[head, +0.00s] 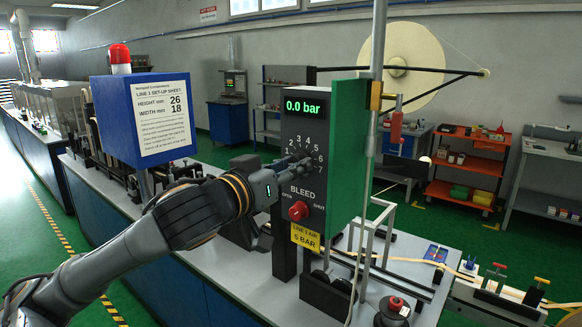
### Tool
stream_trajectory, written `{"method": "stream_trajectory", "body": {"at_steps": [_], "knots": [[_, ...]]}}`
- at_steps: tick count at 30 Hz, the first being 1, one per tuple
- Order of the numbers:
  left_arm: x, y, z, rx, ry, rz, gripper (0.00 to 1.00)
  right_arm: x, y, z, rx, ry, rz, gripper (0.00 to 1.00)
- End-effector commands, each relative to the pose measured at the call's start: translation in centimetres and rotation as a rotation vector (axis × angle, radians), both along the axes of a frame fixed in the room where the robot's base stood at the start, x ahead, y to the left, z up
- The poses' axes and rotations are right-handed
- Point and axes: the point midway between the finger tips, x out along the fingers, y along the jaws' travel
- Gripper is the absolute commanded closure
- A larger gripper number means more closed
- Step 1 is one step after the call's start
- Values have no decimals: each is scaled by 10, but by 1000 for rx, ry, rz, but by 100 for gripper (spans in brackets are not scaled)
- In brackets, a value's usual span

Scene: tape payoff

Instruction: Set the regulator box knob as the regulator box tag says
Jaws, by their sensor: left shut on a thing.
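The regulator box (342,150) is green with a dark front panel. Its display (303,106) reads 0.0 bar. Below it is a dial with numbers from about 1 to 7. My left gripper (300,164) is shut on the regulator knob at the dial's middle; the gripper hides the knob, so its pointer cannot be read. Lower on the panel is a red bleed knob (298,211) between the words OPEN and SHUT; its setting is unclear. The yellow regulator box tag (305,237) under it reads LINE 1 AIR 5 BAR. My right gripper is out of view.
A blue box with a set-up sheet (160,118) and a red lamp (120,58) stands left of my arm. A metal post (374,100) rises just right of the regulator box. A large tape reel (405,65) is behind it. The grey bench (240,262) runs below.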

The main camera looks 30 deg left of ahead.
Motion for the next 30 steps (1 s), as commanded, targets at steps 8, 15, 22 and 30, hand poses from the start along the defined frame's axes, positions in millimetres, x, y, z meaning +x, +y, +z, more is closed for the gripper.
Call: {"method": "stream_trajectory", "body": {"at_steps": [8, 15, 22, 30], "knots": [[0, 1, -1, 139, -9, 1, 100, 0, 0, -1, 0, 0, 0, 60], [0, 1, -1, 353, -27, 2, 100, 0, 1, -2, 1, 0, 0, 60], [0, 2, -2, 572, -42, 1, 100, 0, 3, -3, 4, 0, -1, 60], [0, 2, -1, 829, -64, 1, 100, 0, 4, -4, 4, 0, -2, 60]]}}
